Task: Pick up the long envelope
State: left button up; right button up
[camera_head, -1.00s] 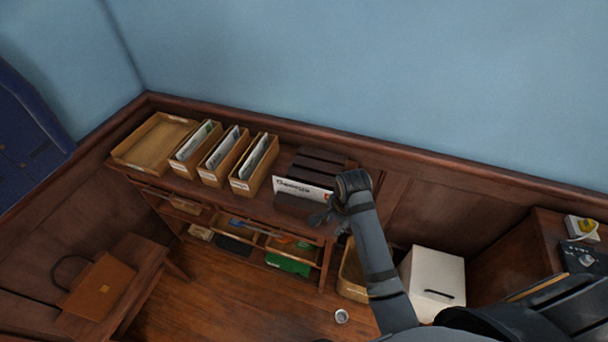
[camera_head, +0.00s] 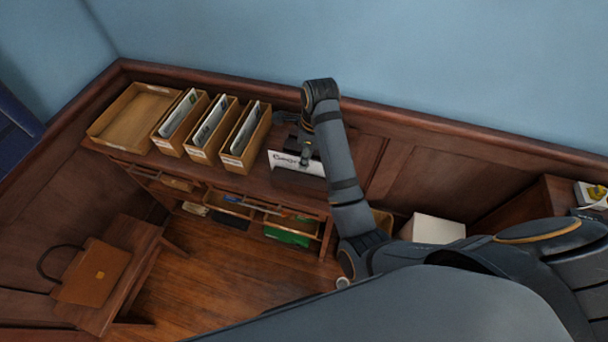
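A long white envelope (camera_head: 284,160) with dark lettering stands upright in a dark slotted rack at the right end of the long wooden shelf; its right part is partly covered by my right gripper. My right gripper (camera_head: 295,138) is at the rack, above and over the envelope's right half. Its fingers look spread, one toward the back left and one in front of the envelope's face. Nothing is seen held between them. I cannot tell whether a finger touches the envelope. My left gripper is not in view.
Several wooden file boxes with papers (camera_head: 241,140) stand just left of the rack, with an empty wooden tray (camera_head: 133,118) beyond them. The blue wall rises behind. A white box (camera_head: 436,229) stands right of the shelf. A brown bag (camera_head: 92,273) rests on a bench at lower left.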

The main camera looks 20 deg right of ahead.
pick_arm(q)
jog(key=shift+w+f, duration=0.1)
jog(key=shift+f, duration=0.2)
pick_arm(e)
jog(key=shift+w+f, duration=0.2)
jog(key=shift+f, duration=0.15)
jog(key=f+b, duration=0.4)
jog(key=f, duration=0.1)
jog(key=shift+w+a+b, duration=0.2)
jog(key=shift+w+b, duration=0.1)
jog(key=shift+w, duration=0.1)
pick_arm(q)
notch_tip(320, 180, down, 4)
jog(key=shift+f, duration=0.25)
pick_arm(e)
jog(key=shift+r, duration=0.1)
jog(key=c, duration=0.3)
grip_shut()
